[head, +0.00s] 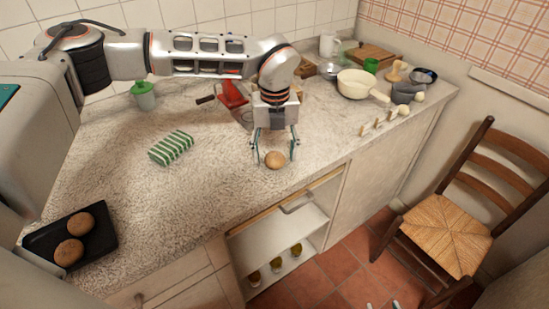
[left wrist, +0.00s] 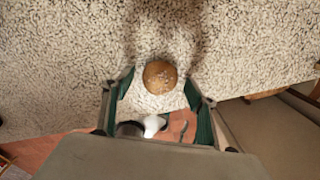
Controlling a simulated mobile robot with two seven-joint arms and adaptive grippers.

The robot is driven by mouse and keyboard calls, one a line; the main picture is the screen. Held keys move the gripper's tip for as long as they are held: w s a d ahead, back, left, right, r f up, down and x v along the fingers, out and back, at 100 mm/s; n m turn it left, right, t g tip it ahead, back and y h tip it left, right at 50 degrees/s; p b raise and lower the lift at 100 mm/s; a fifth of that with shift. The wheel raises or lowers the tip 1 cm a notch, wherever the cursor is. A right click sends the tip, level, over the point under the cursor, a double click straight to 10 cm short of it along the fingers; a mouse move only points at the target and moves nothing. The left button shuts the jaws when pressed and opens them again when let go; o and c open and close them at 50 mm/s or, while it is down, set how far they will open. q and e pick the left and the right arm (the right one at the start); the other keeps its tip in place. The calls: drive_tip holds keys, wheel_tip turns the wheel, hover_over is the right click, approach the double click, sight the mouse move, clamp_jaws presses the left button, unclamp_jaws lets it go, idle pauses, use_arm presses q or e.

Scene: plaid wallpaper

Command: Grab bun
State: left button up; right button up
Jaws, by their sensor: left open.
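A round brown bun (head: 275,159) lies on the speckled countertop near its front edge. My left gripper (head: 275,157) points down over it, open, with a finger on each side of the bun in the head view. In the left wrist view the bun (left wrist: 160,76) sits between and slightly beyond the open fingertips (left wrist: 158,88), with clear space on both sides. Two more buns, one (head: 80,224) behind the other (head: 68,252), lie on a black tray (head: 103,242) at the left.
A green-striped cloth (head: 171,148) lies left of the gripper. A red object (head: 233,95) stands behind it. A cream pot (head: 355,84), bowls and a cutting board crowd the back right. An open compartment (head: 280,240) is below the counter edge. A chair (head: 445,225) stands right.

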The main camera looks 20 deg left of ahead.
use_arm(q)
drive_tip(key=shift+f, duration=0.45)
drive_tip(key=c, duration=1.2)
